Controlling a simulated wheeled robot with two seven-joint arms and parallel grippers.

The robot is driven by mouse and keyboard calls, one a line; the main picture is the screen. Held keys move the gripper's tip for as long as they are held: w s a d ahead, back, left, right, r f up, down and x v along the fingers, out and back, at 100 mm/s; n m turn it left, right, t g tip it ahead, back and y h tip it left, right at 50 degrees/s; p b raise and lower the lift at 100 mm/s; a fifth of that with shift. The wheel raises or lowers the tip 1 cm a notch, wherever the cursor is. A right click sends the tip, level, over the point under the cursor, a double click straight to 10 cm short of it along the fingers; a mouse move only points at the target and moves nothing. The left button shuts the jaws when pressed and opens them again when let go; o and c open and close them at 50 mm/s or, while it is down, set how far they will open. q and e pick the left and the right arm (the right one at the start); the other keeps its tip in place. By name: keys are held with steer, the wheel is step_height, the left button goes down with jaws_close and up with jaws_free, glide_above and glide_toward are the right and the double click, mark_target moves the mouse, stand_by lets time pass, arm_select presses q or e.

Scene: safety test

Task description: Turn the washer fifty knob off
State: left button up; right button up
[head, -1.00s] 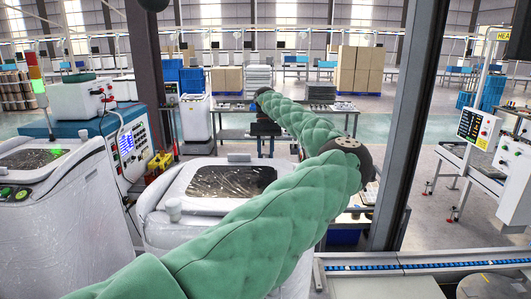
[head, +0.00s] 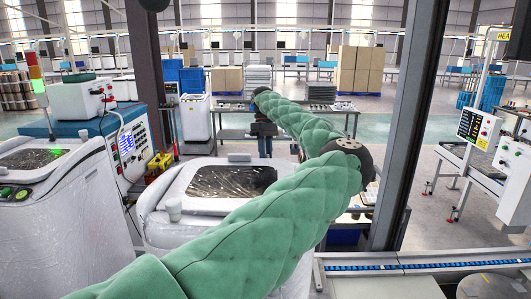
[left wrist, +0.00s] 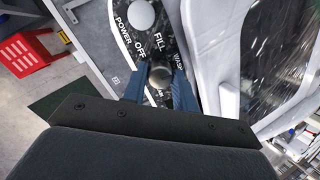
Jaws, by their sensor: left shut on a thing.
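In the left wrist view, the grey washer knob (left wrist: 160,76) sits on a dark dial panel (left wrist: 133,32) lettered POWER, OFF, FILL and WASH. The blue fingers of my left gripper (left wrist: 160,88) stand on both sides of the knob and are shut on it. Which label the knob points to cannot be made out. In the head view, my left gripper (head: 264,130) is small and hangs down behind the white washer (head: 160,228) with its dark lid window (head: 232,181). The knob is hidden there. My right gripper is not in view.
A second white machine (head: 70,215) with a green-lit window stands at the left. A table (head: 235,134) stands behind the washer. A dark post (head: 405,130) rises at the right, near a conveyor (head: 425,266). A red crate (left wrist: 27,54) is on the floor.

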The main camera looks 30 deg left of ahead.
arm_select(q)
steer(key=n, duration=0.6)
steer(key=shift+n, duration=0.3)
steer(key=n, duration=0.6)
steer(key=shift+t, duration=0.4)
steer(key=n, duration=0.3)
steer(key=shift+n+y, duration=0.3)
steer(key=shift+n, duration=0.1)
steer(key=n, duration=0.3)
steer(key=shift+n, duration=0.3)
steer(key=n, duration=0.4)
steer(key=shift+n, duration=0.3)
steer(key=o, duration=1)
